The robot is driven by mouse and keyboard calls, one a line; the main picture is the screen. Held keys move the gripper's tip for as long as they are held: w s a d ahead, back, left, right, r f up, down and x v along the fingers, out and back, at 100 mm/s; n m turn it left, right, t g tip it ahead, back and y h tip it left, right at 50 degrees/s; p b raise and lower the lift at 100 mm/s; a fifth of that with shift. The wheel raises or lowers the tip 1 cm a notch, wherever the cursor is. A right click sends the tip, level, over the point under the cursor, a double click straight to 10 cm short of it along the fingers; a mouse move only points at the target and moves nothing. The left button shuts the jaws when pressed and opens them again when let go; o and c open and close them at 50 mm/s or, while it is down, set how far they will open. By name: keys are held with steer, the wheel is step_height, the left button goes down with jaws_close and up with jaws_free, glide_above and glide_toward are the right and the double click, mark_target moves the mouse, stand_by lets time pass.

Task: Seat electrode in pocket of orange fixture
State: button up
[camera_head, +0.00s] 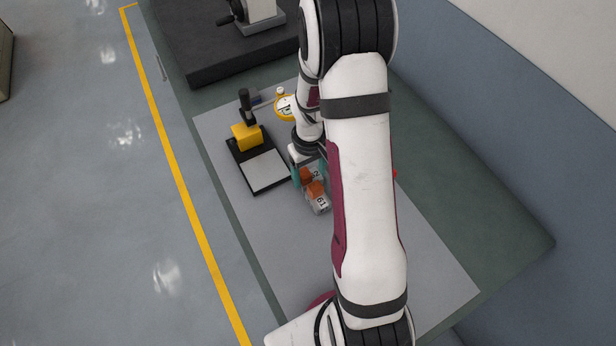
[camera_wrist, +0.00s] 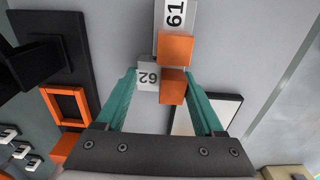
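My gripper (camera_wrist: 161,74) has two teal fingers standing apart around the electrode marked 62. This electrode has a pale body (camera_wrist: 148,73) at the left finger and a copper block (camera_wrist: 173,88) at the right finger. Whether the fingers press on it is unclear. The electrode marked 61 (camera_wrist: 175,14), with its own copper block (camera_wrist: 175,47), lies just beyond it; it also shows below my gripper in the head view (camera_head: 320,204). The orange fixture (camera_wrist: 51,97), a square frame with a dark pocket, is left of the fingers in the wrist view. My arm hides part of the bench in the head view.
A black stand with a yellow block (camera_head: 247,136) and a pale plate (camera_head: 264,171) stands left of my gripper. Small white blocks (camera_wrist: 21,151) sit at the wrist view's lower left. The grey mat's (camera_head: 262,228) front is clear.

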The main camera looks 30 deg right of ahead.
jaws_close()
step_height(320, 180, up, 10)
steer(key=w+a+r, duration=0.1)
steer(key=a+r, duration=0.4)
steer(key=r, duration=0.4)
steer(key=w+a+r, duration=0.1)
steer(key=a+r, duration=0.5)
steer(key=r, duration=0.2)
steer(key=w+d+f+m, duration=0.2)
steer(key=d+f+m, duration=0.6)
steer(key=d, duration=0.4)
steer(key=w+d+f+m, duration=0.3)
steer(key=d+f+m, duration=0.6)
steer(key=d, duration=0.4)
steer(key=shift+f+m, duration=0.2)
steer(key=shift+m, duration=0.3)
